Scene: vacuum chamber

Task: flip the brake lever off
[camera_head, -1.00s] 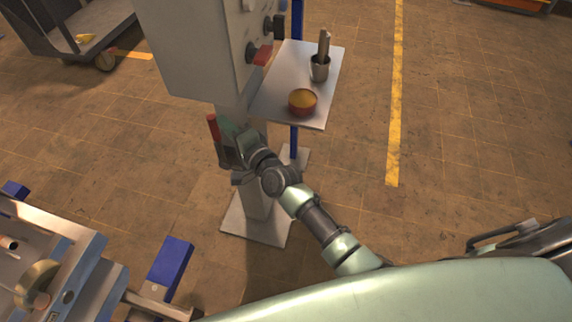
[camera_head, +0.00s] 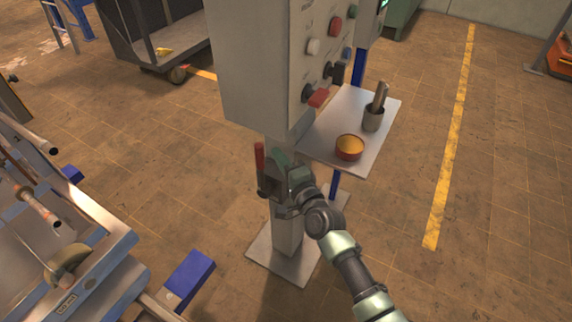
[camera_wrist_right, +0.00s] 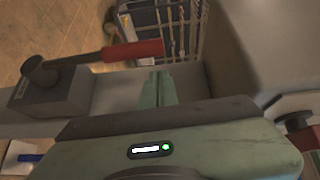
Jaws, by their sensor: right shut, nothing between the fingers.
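The brake lever (camera_head: 260,157) has a red grip and stands upright beside the post under the grey control cabinet. In the right wrist view its red grip (camera_wrist_right: 133,50) sits on a thin rod from a dark round pivot (camera_wrist_right: 42,70) on a grey box (camera_wrist_right: 50,95). My right gripper (camera_head: 278,165) is just right of the lever in the head view. In the right wrist view its green fingers (camera_wrist_right: 157,88) are shut and empty, close beside the red grip; a small gap seems to show. My left gripper is not in view.
The grey cabinet (camera_head: 255,70) with knobs and a red switch (camera_head: 318,97) rises above my gripper. A side shelf (camera_head: 335,125) holds an orange-filled tin (camera_head: 349,147) and a metal cup (camera_head: 374,118).

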